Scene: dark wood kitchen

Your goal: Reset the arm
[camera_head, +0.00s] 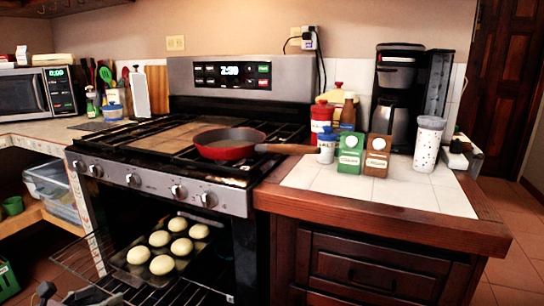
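My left gripper (78,294) shows only in part at the bottom left edge, in front of the pulled-out oven rack. Its dark parts are cut off by the picture's edge, so I cannot tell whether it is open or shut. I see nothing held in the part that shows. My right gripper is not in view.
The oven rack (78,262) juts out low, bearing a tray with several pale buns (160,264). A red pan (228,152) sits on the stove, its handle reaching toward the right counter (440,197). A coffee maker (398,90) and several containers stand there.

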